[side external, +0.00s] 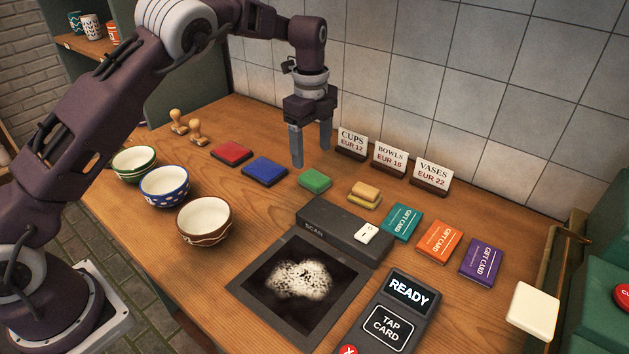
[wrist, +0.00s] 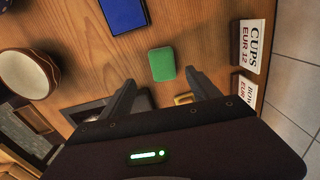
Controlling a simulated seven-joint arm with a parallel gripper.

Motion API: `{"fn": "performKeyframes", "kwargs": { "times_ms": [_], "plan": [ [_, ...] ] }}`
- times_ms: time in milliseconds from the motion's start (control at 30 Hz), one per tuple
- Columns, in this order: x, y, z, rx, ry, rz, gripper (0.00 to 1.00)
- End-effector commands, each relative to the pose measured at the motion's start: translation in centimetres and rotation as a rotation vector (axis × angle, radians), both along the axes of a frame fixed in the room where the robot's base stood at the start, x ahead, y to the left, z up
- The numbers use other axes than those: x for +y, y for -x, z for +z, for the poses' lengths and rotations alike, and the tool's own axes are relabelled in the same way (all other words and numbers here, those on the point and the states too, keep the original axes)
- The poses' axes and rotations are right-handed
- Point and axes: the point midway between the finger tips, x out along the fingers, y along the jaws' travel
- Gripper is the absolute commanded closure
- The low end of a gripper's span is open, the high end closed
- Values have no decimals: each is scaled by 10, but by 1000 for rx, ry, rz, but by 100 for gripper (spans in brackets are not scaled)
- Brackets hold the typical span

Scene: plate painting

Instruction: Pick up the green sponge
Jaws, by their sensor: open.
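The green sponge (side external: 314,180) lies flat on the wooden table, between the blue pad and the yellow sponge. In the wrist view the green sponge (wrist: 162,64) is just beyond the fingertips and roughly in line with the gap between them. My gripper (side external: 311,158) is open and empty, pointing down, above and behind the sponge in the side view. Its fingers also show in the wrist view (wrist: 162,84), apart and not touching the sponge. The sponge is fully visible in both views.
A blue pad (side external: 265,170) and a red pad (side external: 231,153) lie left of the sponge. A yellow sponge (side external: 364,195) and a dark scanner (side external: 345,229) are to its right and front. Price signs (side external: 390,159) stand behind. Several bowls (side external: 204,221) are at the left.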

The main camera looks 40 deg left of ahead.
Motion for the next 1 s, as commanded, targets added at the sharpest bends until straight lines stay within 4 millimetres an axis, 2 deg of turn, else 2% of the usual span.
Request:
{"fn": "performKeyframes", "kwargs": {
  "times_ms": [433,533,700,767,1000],
  "plan": [
    [3,-6,-72,10,-7,-40,29],
    [3,-7,-79,8,-8,-39,29],
    [3,-7,-79,6,-8,-39,29],
    [3,-7,-79,6,-8,-38,37],
    [3,-7,-79,6,-7,-38,84]
  ]
}}
